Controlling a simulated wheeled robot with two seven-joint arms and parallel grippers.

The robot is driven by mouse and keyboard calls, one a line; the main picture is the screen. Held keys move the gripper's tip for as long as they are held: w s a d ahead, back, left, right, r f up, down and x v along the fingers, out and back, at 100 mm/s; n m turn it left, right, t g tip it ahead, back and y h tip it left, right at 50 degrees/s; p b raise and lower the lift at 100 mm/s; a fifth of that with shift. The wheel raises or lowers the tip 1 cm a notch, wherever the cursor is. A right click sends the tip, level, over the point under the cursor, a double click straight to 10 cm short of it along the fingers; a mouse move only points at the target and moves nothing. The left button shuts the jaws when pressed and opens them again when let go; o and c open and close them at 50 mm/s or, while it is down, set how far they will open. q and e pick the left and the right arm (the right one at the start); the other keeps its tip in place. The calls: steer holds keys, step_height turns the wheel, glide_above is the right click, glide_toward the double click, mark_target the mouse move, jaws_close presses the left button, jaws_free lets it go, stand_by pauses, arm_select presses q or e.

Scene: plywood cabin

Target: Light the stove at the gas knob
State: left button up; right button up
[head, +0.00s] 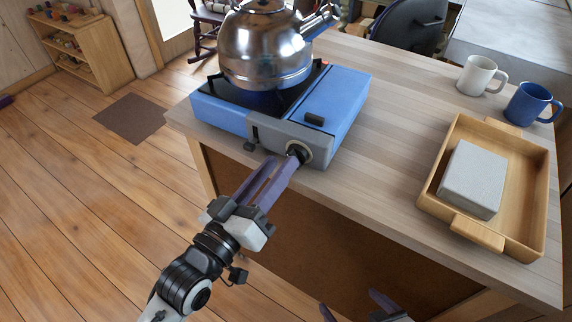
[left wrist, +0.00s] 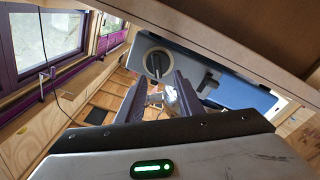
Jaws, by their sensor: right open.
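The blue camping stove (head: 345,92) stands on the table with a steel kettle (head: 262,48) on its burner. The round gas knob (head: 299,149), with a dark grip bar, is on the grey front panel; it also shows in the left wrist view (left wrist: 158,63). My left gripper (head: 284,161) points up at the knob, its purple fingertips close to it. In the left wrist view its fingers (left wrist: 161,75) stand apart, with the knob just beyond their tips; contact is unclear. My right gripper (head: 352,303) is open and empty at the bottom edge. Whether a flame burns under the kettle is unclear.
A wooden tray (head: 430,196) holding a grey block (head: 473,180) lies on the right of the table. A white mug (head: 478,75) and a blue mug (head: 529,103) stand behind it. The tabletop between stove and tray is clear.

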arm_select(q)
steer(key=shift+v, duration=2.45)
steer(key=shift+f, duration=0.1)
steer(key=s+a+f+g+y, duration=0.2)
steer(key=s+a+f, duration=0.2)
steer(key=f, duration=0.5)
steer(key=s+a+f+g+y, duration=0.2)
steer(key=s+a+f, duration=0.3)
steer(key=f, duration=0.5)
steer(key=s+a+f+m+g+y, duration=0.1)
steer(key=s+a+f+y, duration=0.3)
steer(key=f, duration=0.5)
steer(key=shift+a+f+g, duration=0.4)
steer(key=shift+a+g, duration=0.45)
steer(key=shift+g, duration=0.05)
